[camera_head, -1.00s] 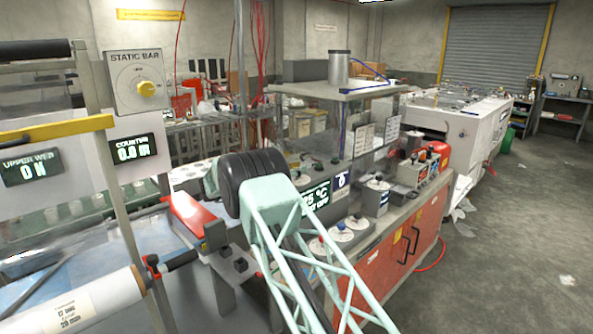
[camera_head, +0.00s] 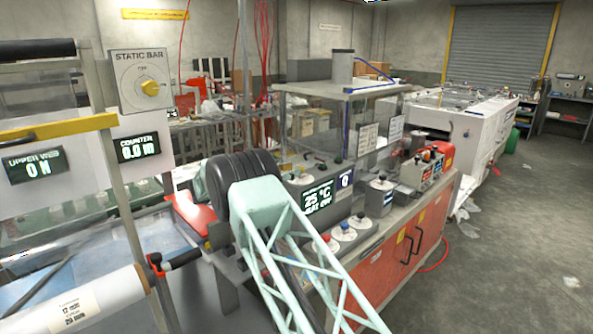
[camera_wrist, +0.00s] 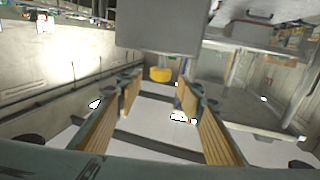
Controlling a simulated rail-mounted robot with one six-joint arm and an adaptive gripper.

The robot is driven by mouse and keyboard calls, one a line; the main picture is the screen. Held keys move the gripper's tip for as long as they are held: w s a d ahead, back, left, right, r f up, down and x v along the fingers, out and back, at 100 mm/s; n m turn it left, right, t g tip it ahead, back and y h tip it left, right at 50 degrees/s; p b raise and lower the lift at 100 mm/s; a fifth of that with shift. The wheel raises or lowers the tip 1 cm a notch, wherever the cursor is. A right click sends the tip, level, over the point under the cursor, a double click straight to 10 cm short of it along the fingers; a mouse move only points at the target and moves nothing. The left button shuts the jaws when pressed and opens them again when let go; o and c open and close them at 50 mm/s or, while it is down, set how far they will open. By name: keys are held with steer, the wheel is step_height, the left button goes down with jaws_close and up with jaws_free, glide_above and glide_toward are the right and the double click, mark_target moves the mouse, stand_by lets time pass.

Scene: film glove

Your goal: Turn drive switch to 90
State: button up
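No label reading "drive" is legible, so I cannot tell which control is the drive switch. Several small dials (camera_head: 343,233) with coloured knobs sit on top of the orange cabinet (camera_head: 385,265) in the head view. A grey box with a dial (camera_head: 379,195) stands behind them. My gripper (camera_wrist: 160,95) is open and empty in the wrist view, with tan-padded fingers apart. A yellow object (camera_wrist: 160,74) shows beyond the fingertips. My gripper is not seen in the head view.
A 25 °C display (camera_head: 318,199) stands behind my arm. A clear-walled enclosure (camera_head: 335,125) is above the cabinet. A grey post (camera_head: 127,215), a yellow bar (camera_head: 60,130) and a white roll (camera_head: 85,303) are at left. The floor (camera_head: 500,265) at right is mostly open.

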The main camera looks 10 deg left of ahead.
steer(key=v, duration=0.7)
steer(key=shift+s+a, duration=0.1)
